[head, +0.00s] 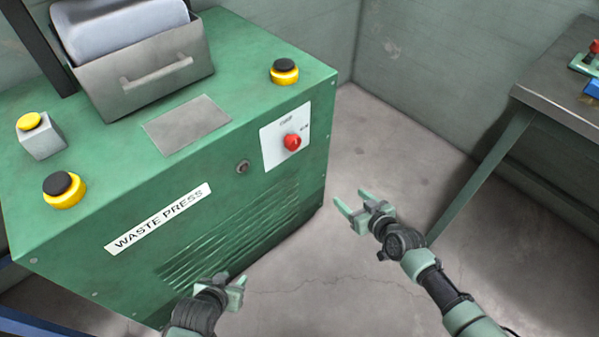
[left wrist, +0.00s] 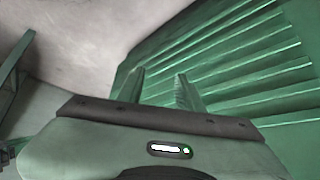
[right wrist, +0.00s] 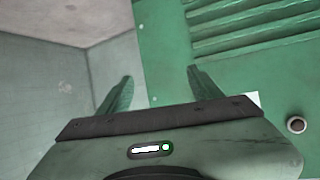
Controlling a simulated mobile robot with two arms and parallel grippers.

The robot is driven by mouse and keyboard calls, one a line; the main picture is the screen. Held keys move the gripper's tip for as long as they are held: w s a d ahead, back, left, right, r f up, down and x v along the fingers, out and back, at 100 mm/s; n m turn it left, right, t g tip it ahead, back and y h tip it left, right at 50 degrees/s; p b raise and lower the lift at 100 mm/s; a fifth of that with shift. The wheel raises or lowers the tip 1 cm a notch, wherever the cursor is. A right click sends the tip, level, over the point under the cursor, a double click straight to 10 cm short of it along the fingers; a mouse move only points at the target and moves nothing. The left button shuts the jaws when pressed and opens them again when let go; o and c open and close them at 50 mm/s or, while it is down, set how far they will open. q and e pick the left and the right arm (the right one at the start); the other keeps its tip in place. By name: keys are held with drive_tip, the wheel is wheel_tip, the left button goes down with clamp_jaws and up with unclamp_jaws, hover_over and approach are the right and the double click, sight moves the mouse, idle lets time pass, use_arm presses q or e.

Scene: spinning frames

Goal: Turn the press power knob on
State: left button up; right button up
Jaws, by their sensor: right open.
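The red power knob (head: 292,142) sits on a white plate (head: 272,156) at the upper right of the green waste press front (head: 130,275). My right gripper (head: 349,195) is open and empty, right of and below the knob, apart from the press in the head view. In the right wrist view its fingers (right wrist: 159,74) are spread; only a corner of the white plate (right wrist: 254,98) shows, and the knob is hidden. My left gripper (head: 238,281) is low in front of the press vents. Its fingers (left wrist: 160,75) are apart with nothing between them.
The press top carries yellow-and-black buttons (head: 285,72) and a grey hopper (head: 150,80). A round lock (head: 242,167) lies left of the plate. A metal table (head: 560,95) stands at the right. Floor (head: 390,150) between press and table is clear.

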drive_tip(key=w+a+r+n+t+y+b, duration=0.2)
drive_tip(key=w+a+r+y+b, duration=0.15)
drive_tip(key=a+r+b, duration=0.2)
drive_tip(key=n+y+b, duration=0.2)
drive_tip(key=y+b, duration=0.1)
drive_tip(key=b, duration=0.3)
approach(296, 145)
drive_tip(key=x, duration=0.7)
drive_tip(key=shift+w+a, duration=0.1)
drive_tip(key=shift+a, duration=0.05)
use_arm(q)
drive_tip(key=w+d+r+t+h, duration=0.1)
drive_tip(key=w+r+t, duration=0.3)
drive_tip(key=r, duration=0.8)
drive_tip(key=shift+w+d+r+t, duration=0.2)
drive_tip(key=shift+d+t, duration=0.05)
drive_tip(key=shift+t, duration=0.35)
use_arm(e)
drive_tip(key=shift+w+a, duration=0.4)
drive_tip(key=shift+w, duration=0.05)
drive_tip(key=c, duration=1.4)
